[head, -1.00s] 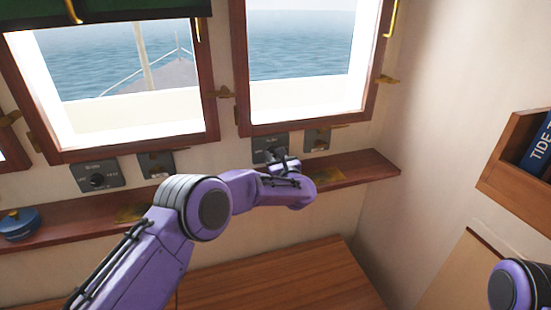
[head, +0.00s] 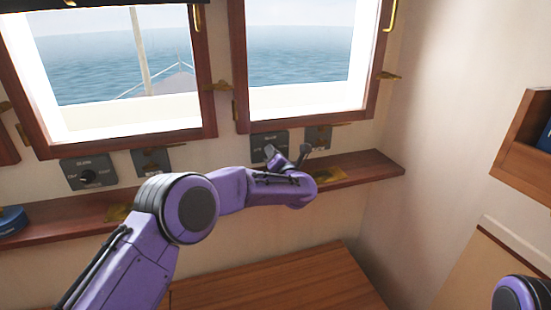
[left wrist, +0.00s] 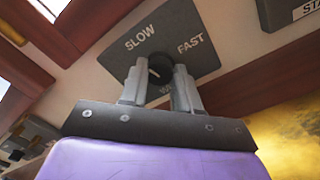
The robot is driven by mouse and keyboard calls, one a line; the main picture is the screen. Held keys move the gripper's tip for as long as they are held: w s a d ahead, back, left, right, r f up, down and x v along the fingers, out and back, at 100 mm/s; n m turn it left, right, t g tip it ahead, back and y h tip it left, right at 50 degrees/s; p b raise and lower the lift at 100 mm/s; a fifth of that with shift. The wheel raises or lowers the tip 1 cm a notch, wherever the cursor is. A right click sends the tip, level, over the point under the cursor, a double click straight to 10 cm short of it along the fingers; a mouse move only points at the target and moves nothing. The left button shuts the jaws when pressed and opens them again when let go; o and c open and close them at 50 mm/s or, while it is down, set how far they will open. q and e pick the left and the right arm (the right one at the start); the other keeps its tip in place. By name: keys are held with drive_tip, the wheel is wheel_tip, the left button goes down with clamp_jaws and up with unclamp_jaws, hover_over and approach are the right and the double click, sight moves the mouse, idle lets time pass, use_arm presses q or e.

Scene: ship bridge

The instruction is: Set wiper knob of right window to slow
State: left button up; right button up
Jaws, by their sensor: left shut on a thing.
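The right window's wiper panel (head: 262,139) is a dark plate under the right window (head: 300,60); it also fills the top of the left wrist view (left wrist: 180,35), with SLOW at upper left, FAST at right and a partly hidden label below. Its dark round knob (left wrist: 158,66) has a small white mark; which label it points to is unclear. My left gripper (head: 286,153) reaches the panel from below. In the left wrist view its grey fingers (left wrist: 160,85) are shut on the knob, one on each side. My right gripper is not in view.
A wooden shelf (head: 350,177) runs below the panels, under my left arm. A similar panel (head: 88,174) sits under the left window. A small switch plate (head: 318,136) is right of the right panel. A wooden bookshelf (head: 518,160) juts out at right.

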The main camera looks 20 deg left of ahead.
use_arm(q)
drive_tip(key=shift+a+f+m, duration=0.1)
drive_tip(key=shift+m, duration=1.5)
drive_tip(key=o, duration=0.9)
drive_tip(key=shift+o, duration=0.8)
drive_tip(key=shift+a, duration=0.15)
drive_tip(key=shift+d, duration=0.25)
drive_tip(key=b+v, duration=0.2)
drive_tip(key=v, duration=0.8)
drive_tip(key=shift+s, duration=0.15)
